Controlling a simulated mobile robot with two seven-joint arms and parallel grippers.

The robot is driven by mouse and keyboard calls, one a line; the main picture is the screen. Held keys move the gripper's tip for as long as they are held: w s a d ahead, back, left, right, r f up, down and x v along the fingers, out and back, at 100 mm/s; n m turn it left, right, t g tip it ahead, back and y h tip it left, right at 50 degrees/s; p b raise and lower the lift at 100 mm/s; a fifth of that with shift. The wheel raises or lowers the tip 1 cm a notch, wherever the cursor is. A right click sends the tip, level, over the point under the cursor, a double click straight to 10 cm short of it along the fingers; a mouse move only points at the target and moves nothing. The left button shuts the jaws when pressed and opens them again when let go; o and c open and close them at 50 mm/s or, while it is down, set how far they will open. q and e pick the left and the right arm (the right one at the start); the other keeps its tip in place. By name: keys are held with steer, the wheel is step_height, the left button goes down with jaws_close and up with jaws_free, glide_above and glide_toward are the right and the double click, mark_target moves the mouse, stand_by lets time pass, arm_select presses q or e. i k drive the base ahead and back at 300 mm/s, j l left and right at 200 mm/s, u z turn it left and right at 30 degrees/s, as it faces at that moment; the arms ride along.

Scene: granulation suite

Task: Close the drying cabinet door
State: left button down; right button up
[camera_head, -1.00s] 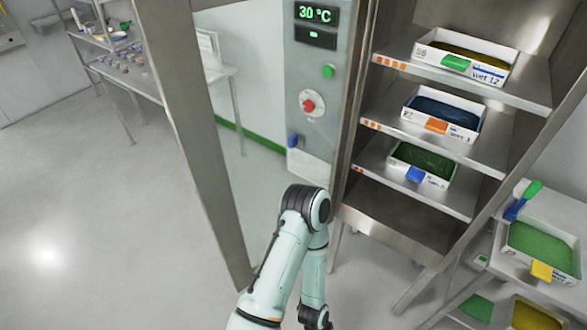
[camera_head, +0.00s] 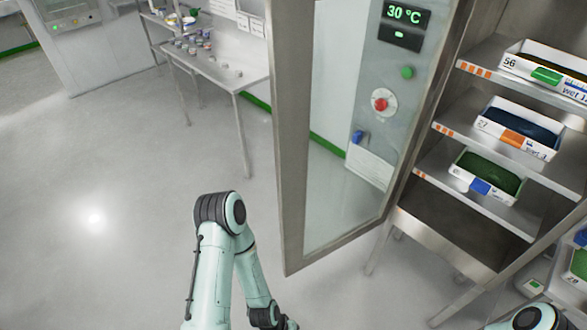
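The drying cabinet door (camera_head: 292,150) is a metal-framed glass panel. It stands open, swung out from the left side of the cabinet, with its free edge toward the left. The cabinet's shelves (camera_head: 480,187) are exposed on the right. My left arm shows at the bottom, left of the door's free edge, with a visible floor gap between its elbow and the door. Its lowest part is cut off by the picture edge, and no fingers show. Only a piece of my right arm shows at the bottom right.
Trays with coloured contents, one with dark blue (camera_head: 520,131) and one with green (camera_head: 488,177), lie on the shelves. A steel table (camera_head: 225,80) with small containers stands at the back left. The floor (camera_head: 110,170) left of the door is clear.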

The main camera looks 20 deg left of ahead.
mark_target(290, 23)
steer(key=j+z, duration=0.2)
steer(key=j, duration=0.3)
steer(key=k+j+z, duration=0.2)
steer(key=j, duration=0.35)
steer(key=j+z, duration=0.95)
steer(key=i+j+z, duration=0.25)
steer(key=j, duration=0.55)
steer(key=j+z, duration=0.3)
steer(key=j, duration=0.5)
